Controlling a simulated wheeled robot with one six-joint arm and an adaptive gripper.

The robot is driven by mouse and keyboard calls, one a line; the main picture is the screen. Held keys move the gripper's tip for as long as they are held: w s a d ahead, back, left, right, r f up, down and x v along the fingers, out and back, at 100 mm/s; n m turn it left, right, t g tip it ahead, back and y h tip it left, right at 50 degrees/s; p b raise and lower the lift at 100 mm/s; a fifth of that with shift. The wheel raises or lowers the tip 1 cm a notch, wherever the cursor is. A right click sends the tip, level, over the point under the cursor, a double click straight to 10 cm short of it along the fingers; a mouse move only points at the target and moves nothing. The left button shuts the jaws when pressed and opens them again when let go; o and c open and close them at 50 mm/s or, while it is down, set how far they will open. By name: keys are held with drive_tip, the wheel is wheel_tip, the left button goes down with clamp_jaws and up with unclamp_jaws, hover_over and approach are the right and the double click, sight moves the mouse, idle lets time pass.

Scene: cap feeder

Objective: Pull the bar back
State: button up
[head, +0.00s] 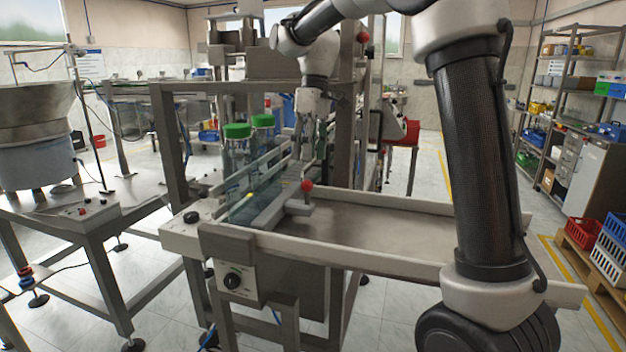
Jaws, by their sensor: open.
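A pale grey bar (268,214) lies along the conveyor in the head view. A short arm sticks out from its near side and carries a red ball knob (307,185) on a thin upright stem. My gripper (306,152) points down inside the machine frame, above and slightly beyond the red knob in the picture. It is open and appears empty and apart from the knob. The far end of the bar runs back under my gripper and is partly hidden.
Jars with green caps (237,131) stand left of the bar behind a clear guard. A bare metal tray (365,235) lies to the right of the knob. Frame posts (342,130) stand close around my gripper. A bowl feeder (35,125) stands at the left.

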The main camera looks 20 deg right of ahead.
drive_tip(key=f, duration=0.7)
drive_tip(key=shift+s+a+f, duration=0.3)
drive_tip(key=shift+s+a, duration=0.05)
drive_tip(key=shift+a, duration=0.05)
clamp_jaws()
